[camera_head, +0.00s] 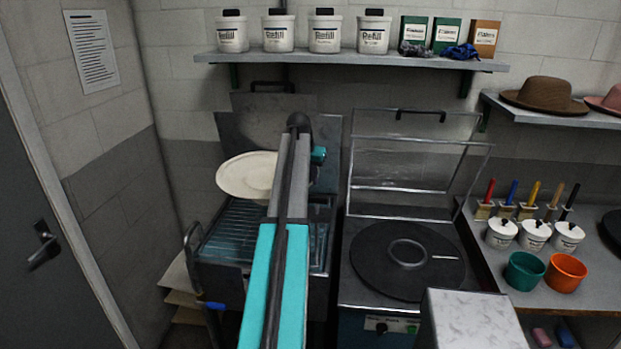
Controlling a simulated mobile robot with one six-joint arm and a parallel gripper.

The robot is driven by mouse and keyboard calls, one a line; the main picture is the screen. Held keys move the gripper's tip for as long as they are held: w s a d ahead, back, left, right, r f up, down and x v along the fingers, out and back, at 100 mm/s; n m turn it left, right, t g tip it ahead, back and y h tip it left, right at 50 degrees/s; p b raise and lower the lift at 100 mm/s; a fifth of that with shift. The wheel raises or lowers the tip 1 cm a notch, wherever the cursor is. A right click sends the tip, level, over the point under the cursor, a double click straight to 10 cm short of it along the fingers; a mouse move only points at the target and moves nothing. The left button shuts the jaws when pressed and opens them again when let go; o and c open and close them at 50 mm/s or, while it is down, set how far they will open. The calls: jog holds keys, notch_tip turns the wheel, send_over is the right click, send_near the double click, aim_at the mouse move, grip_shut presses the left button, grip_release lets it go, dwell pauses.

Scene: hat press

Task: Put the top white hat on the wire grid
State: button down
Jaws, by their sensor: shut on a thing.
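The white hat (246,174) is pale cream, with a broad oval brim, and sits tilted just left of the far end of my arm. It appears held in the air above the back of the wire grid (238,238). Its right edge goes behind my arm. My gripper's fingers are hidden behind my arm, at the hat's right side; the hat's raised pose fits a grip on it. The wire grid is a rack of thin bars in the metal unit at centre left, its middle covered by my arm. I see no other white hat.
Right of my arm is a press with a round dark plate (407,260) and a raised clear-framed lid (415,160). A shelf (350,60) with white tubs crosses above. Brown hat (545,94), cups and brushes are at right. A grey door (40,220) is at left.

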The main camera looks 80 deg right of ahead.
jog(key=shift+f+b, duration=0.6)
jog(key=shift+f, duration=0.85)
